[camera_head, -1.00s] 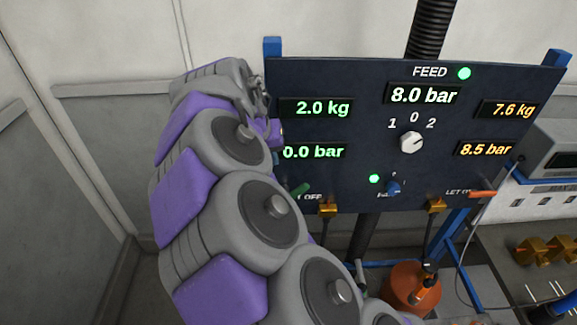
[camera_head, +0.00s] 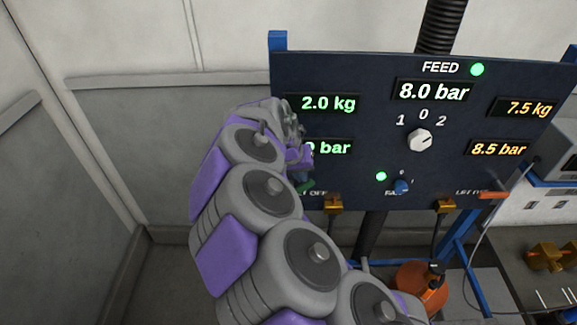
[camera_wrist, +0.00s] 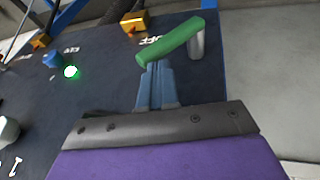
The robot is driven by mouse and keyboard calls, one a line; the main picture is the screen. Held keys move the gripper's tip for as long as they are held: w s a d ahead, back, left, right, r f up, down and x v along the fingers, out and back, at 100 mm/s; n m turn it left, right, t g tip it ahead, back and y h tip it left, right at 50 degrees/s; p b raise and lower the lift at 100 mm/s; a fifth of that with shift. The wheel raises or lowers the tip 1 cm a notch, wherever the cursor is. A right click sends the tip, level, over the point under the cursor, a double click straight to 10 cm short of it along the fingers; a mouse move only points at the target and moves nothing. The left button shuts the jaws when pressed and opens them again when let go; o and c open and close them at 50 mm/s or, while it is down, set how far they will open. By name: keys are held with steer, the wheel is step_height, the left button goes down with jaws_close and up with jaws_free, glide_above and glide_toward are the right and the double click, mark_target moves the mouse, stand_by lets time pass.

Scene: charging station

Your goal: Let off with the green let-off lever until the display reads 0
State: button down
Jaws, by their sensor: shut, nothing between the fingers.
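The green let-off lever (camera_wrist: 170,42) lies slanted across the panel beside the "OFF" lettering in the wrist view. In the head view my gripper (camera_head: 302,178) is small and partly hidden. The left displays read 2.0 kg (camera_head: 328,103) and, below, a bar reading (camera_head: 335,147) whose first digits my arm covers; "0 bar" shows.
The dark panel (camera_head: 340,70) also carries a FEED display of 8.0 bar (camera_head: 433,91), a white selector knob (camera_head: 420,140), a blue knob (camera_head: 402,186) and an orange lever (camera_head: 493,195). Right displays read 7.5 kg (camera_head: 526,107) and 8.5 bar (camera_head: 498,149). Brass fittings (camera_head: 333,205) sit along the lower edge.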

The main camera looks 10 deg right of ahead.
steer(key=shift+s+d+f, duration=0.1)
steer(key=shift+d+f, duration=0.15)
steer(key=shift+a+f, duration=0.1)
steer(key=shift+a, duration=0.05)
steer(key=shift+f, duration=0.1)
steer(key=shift+s+d+f+y, duration=0.1)
steer(key=shift+d+y, duration=0.2)
steer(key=shift+y, duration=0.1)
steer(key=shift+s+f+t+y+b, duration=0.1)
steer(key=shift+f+t+y+b, duration=0.25)
steer(key=shift+y+b, duration=0.55)
steer(key=d+y, duration=0.1)
steer(key=d+f+y+b, duration=0.1)
steer(key=d+m+y, duration=0.1)
steer(key=shift+s+d+f+t, duration=0.15)
steer(key=shift+s+f+t, duration=0.05)
steer(key=shift+f+t, duration=0.1)
steer(key=shift+s+d+f+t+y+b, duration=0.1)
steer(key=shift+d+f+t+y+b, duration=0.15)
steer(key=shift+f+y+b, duration=0.4)
steer(key=shift+s+d+f+t+y+b, duration=0.1)
steer(key=shift+d+f+y+b, duration=0.25)
steer(key=shift+y+b, duration=0.55)
steer(key=shift+a+r, duration=0.1)
steer(key=shift+a, duration=0.1)
